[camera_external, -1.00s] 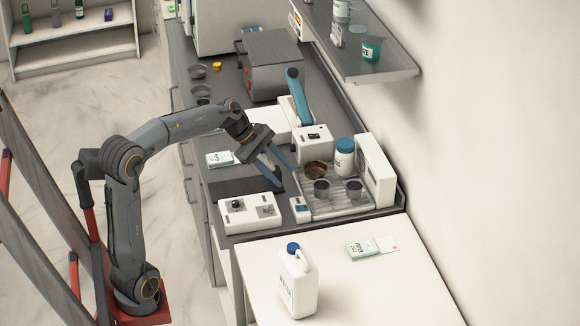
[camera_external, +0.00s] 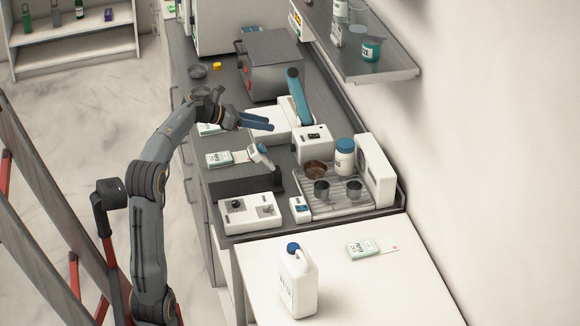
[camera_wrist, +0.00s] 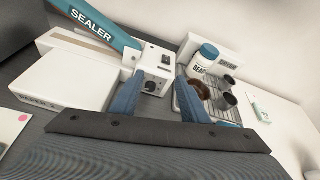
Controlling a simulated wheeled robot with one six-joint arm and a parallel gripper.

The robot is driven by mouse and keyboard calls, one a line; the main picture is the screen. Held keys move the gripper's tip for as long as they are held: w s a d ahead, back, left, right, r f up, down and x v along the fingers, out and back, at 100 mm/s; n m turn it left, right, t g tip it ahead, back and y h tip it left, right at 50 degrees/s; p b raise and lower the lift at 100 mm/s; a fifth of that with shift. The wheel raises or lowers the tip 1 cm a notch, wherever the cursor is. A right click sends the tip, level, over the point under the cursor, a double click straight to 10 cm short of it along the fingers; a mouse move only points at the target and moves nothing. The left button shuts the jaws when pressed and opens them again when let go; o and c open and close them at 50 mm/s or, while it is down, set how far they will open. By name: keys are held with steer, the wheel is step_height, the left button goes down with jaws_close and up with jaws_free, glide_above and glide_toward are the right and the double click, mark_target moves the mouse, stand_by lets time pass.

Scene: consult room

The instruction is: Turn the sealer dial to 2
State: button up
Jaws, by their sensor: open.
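The sealer has a teal arm (camera_external: 298,96) and a white body (camera_external: 262,119). Its teal arm, lettered SEALER, also shows in the wrist view (camera_wrist: 92,20). A white control box (camera_external: 313,149) sits at its right end. In the wrist view, a dark round knob (camera_wrist: 150,87) shows on the control box's near face; its setting is too small to read. My gripper (camera_external: 271,122) is open and empty, its blue fingers pointing right towards the sealer. In the wrist view, the control box appears between my fingertips (camera_wrist: 159,76), beyond them; I see no contact.
A metal tray (camera_external: 331,208) holds a blue-lidded jar (camera_external: 345,157) and several cups, right of the control box. A grey oven-like box (camera_external: 275,64) is behind the sealer; a shelf (camera_external: 375,66) overhangs the back right.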

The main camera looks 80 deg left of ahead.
glide_toward(293, 148)
steer(key=shift+s+a+f, duration=0.15)
steer(key=shift+s+a, duration=0.35)
steer(key=shift+a, duration=0.15)
steer(key=shift+w+f, duration=0.15)
steer(key=shift+f, duration=0.2)
steer(key=b+x, duration=0.2)
steer(key=x, duration=0.5)
steer(key=shift+w, duration=0.25)
steer(key=shift+c, duration=0.2)
jaws_close()
